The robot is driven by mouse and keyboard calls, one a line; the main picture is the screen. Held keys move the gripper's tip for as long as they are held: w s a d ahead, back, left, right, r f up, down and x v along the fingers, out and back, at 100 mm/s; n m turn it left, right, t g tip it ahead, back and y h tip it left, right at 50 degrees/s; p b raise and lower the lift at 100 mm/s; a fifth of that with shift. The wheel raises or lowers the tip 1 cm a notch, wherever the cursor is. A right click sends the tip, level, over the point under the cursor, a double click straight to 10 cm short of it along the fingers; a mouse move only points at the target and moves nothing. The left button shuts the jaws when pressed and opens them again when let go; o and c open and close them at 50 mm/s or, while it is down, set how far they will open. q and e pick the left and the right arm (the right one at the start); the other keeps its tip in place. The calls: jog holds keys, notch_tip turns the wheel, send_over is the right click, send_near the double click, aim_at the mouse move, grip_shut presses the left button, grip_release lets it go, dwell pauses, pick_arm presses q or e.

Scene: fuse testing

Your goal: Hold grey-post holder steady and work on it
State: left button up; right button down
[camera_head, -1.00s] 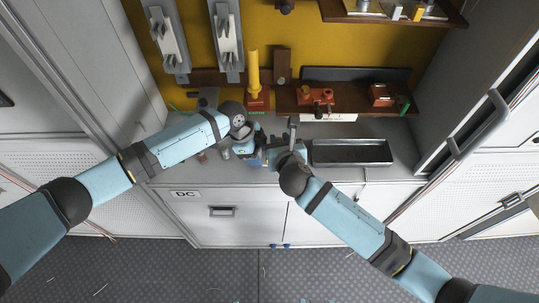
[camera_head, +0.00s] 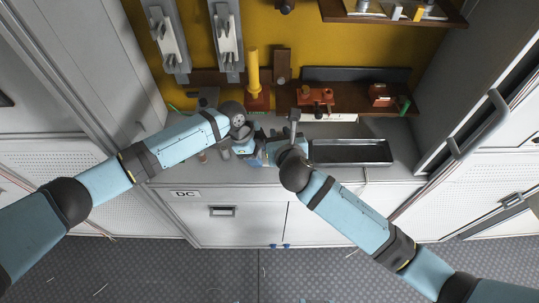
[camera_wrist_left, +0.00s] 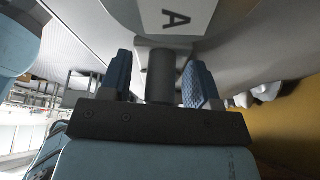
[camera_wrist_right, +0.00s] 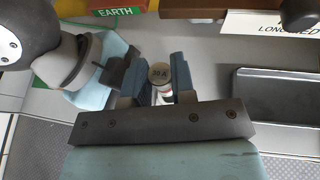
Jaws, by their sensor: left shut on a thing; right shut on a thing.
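In the left wrist view, a grey post (camera_wrist_left: 160,82) stands between the fingers of my left gripper (camera_wrist_left: 160,64), which is shut on it. A pale holder body (camera_wrist_left: 222,14) marked "A" is beyond the post. In the right wrist view, a fuse (camera_wrist_right: 161,75) with a round "30 A" end and pale body is between the fingers of my right gripper (camera_wrist_right: 161,83), which is shut on it. My left gripper's wrist lies just left of it. In the head view, both grippers meet over the counter, and the arms mostly hide the holder.
A dark shallow tray (camera_head: 350,151) lies on the counter to the right. A yellow post (camera_head: 253,72) on a red base stands behind. A brown shelf (camera_head: 350,105) carries red blocks (camera_head: 316,96). A green "EARTH" label (camera_wrist_right: 118,11) shows behind the grippers. The counter's right end looks clear.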

pick_arm(q)
jog(key=shift+s+a+f, duration=0.15)
jog(key=shift+f, duration=0.2)
pick_arm(e)
jog(key=shift+d, duration=0.15)
jog(key=s+d+r, duration=0.1)
jog(key=d+r, duration=0.3)
jog(key=d, duration=0.2)
jog(key=shift+d, duration=0.3)
jog(key=shift+s, duration=0.1)
pick_arm(q)
jog(key=o, duration=1.1)
jog(key=shift+r, duration=0.1)
jog(key=shift+o, duration=0.2)
jog(key=shift+w, duration=0.2)
pick_arm(e)
jog(key=shift+f, duration=0.1)
pick_arm(q)
jog(key=shift+r, duration=0.15)
jog(key=shift+r, duration=0.15)
jog(key=v, duration=0.8)
jog(key=shift+r+b, duration=0.2)
jog(key=shift+b, duration=0.25)
pick_arm(e)
jog(key=shift+f, duration=0.45)
